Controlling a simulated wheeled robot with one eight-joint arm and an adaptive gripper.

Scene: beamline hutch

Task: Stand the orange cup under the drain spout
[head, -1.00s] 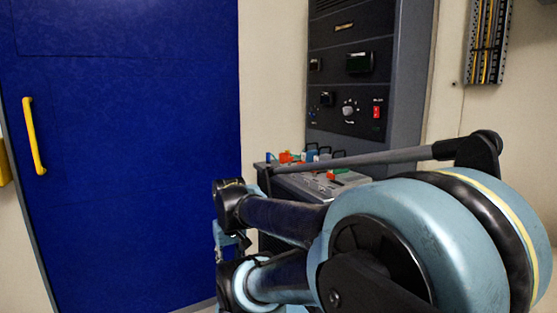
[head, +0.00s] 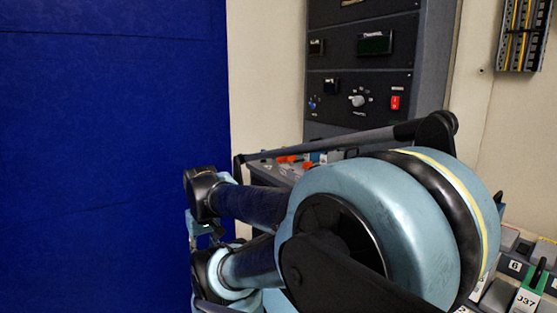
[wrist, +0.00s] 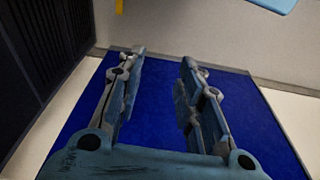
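My gripper (wrist: 160,85) is open and empty in the wrist view, with its two fingers well apart. A blue surface shows beyond and between the fingers. In the head view my folded arm fills the lower middle and hides part of the bench behind it. I cannot make out an orange cup or a drain spout in either view. Small orange items (head: 287,159) lie on the bench, too small to identify.
A large blue door panel (head: 110,150) fills the left. A dark control rack (head: 360,90) with a red switch stands behind the bench. Labelled grey units (head: 515,266) sit at the lower right. A cable tray (head: 523,35) hangs on the right wall.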

